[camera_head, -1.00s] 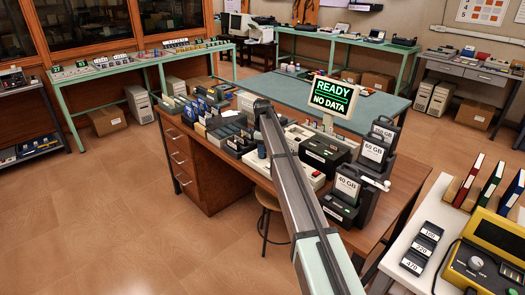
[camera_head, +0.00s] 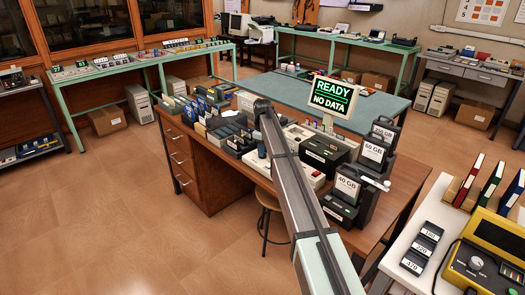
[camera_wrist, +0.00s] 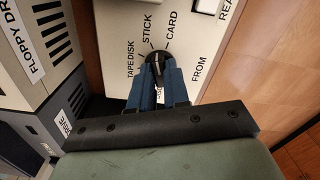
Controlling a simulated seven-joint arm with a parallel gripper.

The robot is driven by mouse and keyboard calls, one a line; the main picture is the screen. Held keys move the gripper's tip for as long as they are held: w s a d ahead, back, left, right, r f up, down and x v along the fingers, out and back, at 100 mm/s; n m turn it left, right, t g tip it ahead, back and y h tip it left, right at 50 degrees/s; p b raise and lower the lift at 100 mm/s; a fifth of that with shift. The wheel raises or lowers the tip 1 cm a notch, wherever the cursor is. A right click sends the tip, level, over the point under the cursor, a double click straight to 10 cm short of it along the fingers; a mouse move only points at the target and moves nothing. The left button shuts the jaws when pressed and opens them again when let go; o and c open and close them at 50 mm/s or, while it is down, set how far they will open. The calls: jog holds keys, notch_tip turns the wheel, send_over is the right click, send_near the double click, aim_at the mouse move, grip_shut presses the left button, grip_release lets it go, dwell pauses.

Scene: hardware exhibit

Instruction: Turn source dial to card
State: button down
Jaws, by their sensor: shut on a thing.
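The source dial (camera_wrist: 155,55) is a small black knob on a cream panel (camera_wrist: 112,22) in the wrist view. Labels TAPE, DISK, STICK and CARD (camera_wrist: 171,25) fan out around it, with FROM to the right. My gripper (camera_wrist: 158,70), with blue fingers, is shut on the dial. The fingers cover its lower part, and I cannot tell which label it points to.
A grey housing marked FLOPPY DR (camera_wrist: 38,45) stands close left of the panel in the wrist view. Boxes and devices crowd the wooden desk (camera_head: 224,165).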

jog(key=m, duration=0.5)
jog(key=shift+m, duration=0.3)
dwell(0.4)
jog(key=c, duration=1.1)
grip_release()
jog(key=shift+r, duration=0.15)
notch_tip(320, 180, up, 14)
jog(key=shift+f, duration=0.2)
